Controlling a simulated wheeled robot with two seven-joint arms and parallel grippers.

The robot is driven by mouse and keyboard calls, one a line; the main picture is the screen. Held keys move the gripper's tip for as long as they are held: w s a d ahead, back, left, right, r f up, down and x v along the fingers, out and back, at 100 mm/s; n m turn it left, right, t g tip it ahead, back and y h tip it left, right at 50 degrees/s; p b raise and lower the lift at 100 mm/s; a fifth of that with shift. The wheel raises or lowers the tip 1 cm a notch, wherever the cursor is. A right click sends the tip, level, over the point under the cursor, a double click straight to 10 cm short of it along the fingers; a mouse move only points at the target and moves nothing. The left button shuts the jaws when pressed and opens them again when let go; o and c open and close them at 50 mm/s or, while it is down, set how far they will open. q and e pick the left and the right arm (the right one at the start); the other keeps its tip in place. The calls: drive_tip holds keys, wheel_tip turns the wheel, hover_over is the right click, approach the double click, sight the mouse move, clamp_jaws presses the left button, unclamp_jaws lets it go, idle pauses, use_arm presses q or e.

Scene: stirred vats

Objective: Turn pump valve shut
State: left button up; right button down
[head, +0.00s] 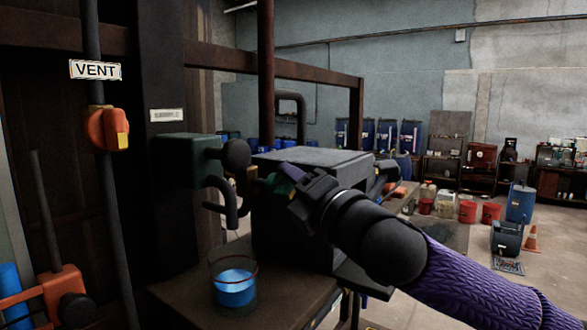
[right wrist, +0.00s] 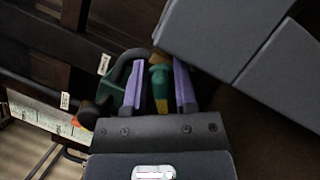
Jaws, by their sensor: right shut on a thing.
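The pump valve has a green handle with a yellow end. In the right wrist view the handle (right wrist: 160,84) lies between the two purple fingers of my right gripper (right wrist: 158,90). In the head view my right gripper (head: 284,178) reaches in from the right and is shut on the handle, of which a small green part (head: 270,184) shows at the fingertips. The gripper hides most of the valve. A green box (head: 186,160) with a dark round knob and a bent dark pipe is just left of it. My left gripper is not in view.
A glass beaker with blue liquid (head: 235,290) stands on the dark bench below the pipe. A VENT label (head: 95,70) hangs above an orange valve (head: 103,130) on the left pipe. A dark boxy unit (head: 312,158) stands behind my right gripper.

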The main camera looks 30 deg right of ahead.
drive_tip(key=shift+d+f+m+g+p, duration=0.15)
drive_tip(key=shift+m+g+p, duration=0.3)
drive_tip(key=shift+m, duration=0.55)
drive_tip(key=shift+f+m+g+h+p, duration=0.35)
drive_tip(key=shift+m+p, duration=0.4)
drive_tip(key=shift+m, duration=0.45)
drive_tip(key=shift+f+m+g+h+p, duration=0.15)
drive_tip(key=shift+m+g+p, duration=0.25)
drive_tip(key=shift+m+p, duration=0.55)
drive_tip(key=shift+m, duration=0.35)
